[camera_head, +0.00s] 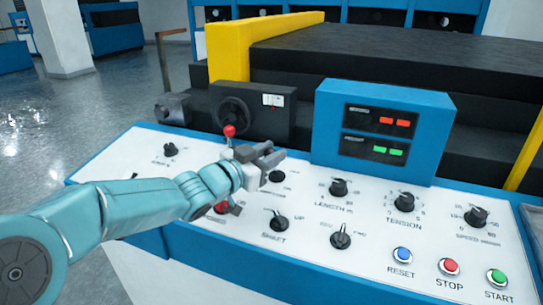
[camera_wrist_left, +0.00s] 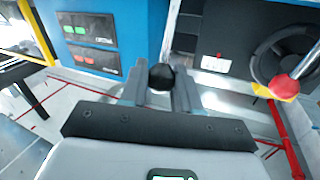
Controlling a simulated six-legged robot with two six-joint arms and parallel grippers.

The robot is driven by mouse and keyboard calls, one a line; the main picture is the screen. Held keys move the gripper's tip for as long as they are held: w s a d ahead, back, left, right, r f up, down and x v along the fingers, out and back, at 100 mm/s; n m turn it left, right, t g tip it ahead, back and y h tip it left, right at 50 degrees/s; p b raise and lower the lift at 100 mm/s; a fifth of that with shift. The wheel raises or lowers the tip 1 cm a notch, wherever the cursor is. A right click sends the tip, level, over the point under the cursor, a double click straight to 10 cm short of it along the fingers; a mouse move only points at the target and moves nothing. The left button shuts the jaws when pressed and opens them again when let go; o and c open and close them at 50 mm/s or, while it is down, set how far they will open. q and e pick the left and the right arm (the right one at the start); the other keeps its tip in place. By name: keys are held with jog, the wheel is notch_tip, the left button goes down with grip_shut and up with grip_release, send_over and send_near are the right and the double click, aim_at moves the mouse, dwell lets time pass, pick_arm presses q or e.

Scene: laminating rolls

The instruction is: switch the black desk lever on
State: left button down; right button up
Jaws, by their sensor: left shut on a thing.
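The black desk lever shows in the left wrist view as a round black knob (camera_wrist_left: 160,76) between my two fingers. In the head view my gripper hides most or all of it, so I cannot tell its on or off position. My left gripper (camera_head: 268,157) is over the left part of the white control desk (camera_head: 330,210), shut on the black lever's knob. My right gripper is not in view.
A red-ball lever (camera_head: 229,131) stands just behind my left wrist; its ball also shows in the left wrist view (camera_wrist_left: 284,86). A blue display box (camera_head: 385,165) rises behind the desk. Black dials and the RESET (camera_head: 402,255), STOP (camera_head: 450,267) and START (camera_head: 497,278) buttons lie to the right.

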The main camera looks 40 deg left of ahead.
pick_arm(q)
jog(key=shift+s, duration=0.2)
dwell(0.3)
jog(key=c, duration=1.2)
grip_release()
jog(key=o, duration=0.3)
jog(key=shift+s+d+r, duration=0.1)
jog(key=shift+s, duration=0.05)
jog(key=s+a, duration=0.2)
jog(key=s, duration=1.4)
jog(key=shift+p, duration=0.45)
jog(key=shift+s, duration=0.1)
